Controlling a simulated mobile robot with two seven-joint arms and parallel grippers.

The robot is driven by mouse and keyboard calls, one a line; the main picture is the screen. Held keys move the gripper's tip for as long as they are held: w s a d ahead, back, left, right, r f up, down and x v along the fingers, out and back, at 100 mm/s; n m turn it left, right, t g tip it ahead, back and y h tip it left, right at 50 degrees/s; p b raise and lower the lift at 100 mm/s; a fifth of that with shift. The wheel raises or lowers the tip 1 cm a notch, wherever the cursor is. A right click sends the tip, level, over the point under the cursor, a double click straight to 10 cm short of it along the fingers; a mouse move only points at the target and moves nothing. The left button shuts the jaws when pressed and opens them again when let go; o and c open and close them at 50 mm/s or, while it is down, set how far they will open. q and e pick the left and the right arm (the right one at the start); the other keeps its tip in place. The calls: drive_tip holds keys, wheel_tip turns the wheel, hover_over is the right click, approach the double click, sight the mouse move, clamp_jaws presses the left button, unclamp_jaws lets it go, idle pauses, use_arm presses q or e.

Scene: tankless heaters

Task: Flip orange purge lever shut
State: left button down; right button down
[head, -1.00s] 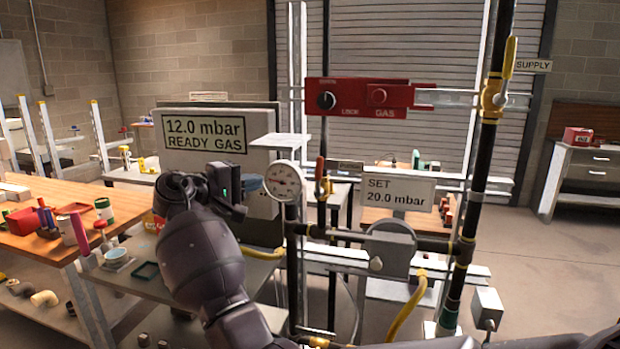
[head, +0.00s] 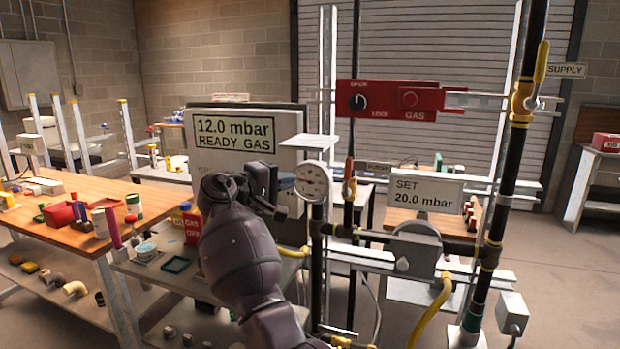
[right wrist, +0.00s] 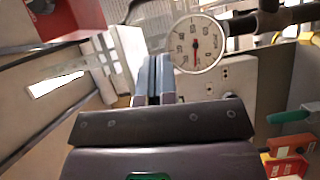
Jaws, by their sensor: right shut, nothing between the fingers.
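An orange-red lever (head: 348,169) stands upright on a brass valve (head: 349,188) on a thin black vertical pipe, just right of the round gauge (head: 313,180). I take it to be the purge lever; I cannot pick it out in the right wrist view. My right gripper (head: 286,183) is shut and empty, to the left of the gauge and apart from the lever. In the right wrist view its fingers (right wrist: 152,78) are together, beside the gauge face (right wrist: 196,43). My left gripper is not in view.
A panel reading 12.0 mbar READY GAS (head: 236,131) stands behind my right arm. A red gas switch bar (head: 388,98) is above the lever. A SET 20.0 mbar sign (head: 425,191) and a thick black pipe (head: 508,150) with a yellow supply lever (head: 541,62) are to the right.

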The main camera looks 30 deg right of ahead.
approach(345, 172)
drive_tip(key=w+d, duration=0.3)
drive_tip(key=w, duration=0.2)
drive_tip(key=d, duration=0.1)
drive_tip(key=s+d+p, duration=0.1)
drive_tip(key=s+d+f, duration=0.1)
drive_tip(key=d, duration=0.1)
drive_tip(key=shift+s, duration=0.1)
drive_tip(key=shift+s+d+r+p, duration=0.1)
drive_tip(key=shift+s+r+p, duration=0.05)
drive_tip(key=shift+p, duration=0.2)
drive_tip(key=shift+d, duration=0.1)
idle(0.5)
drive_tip(key=shift+s, duration=0.1)
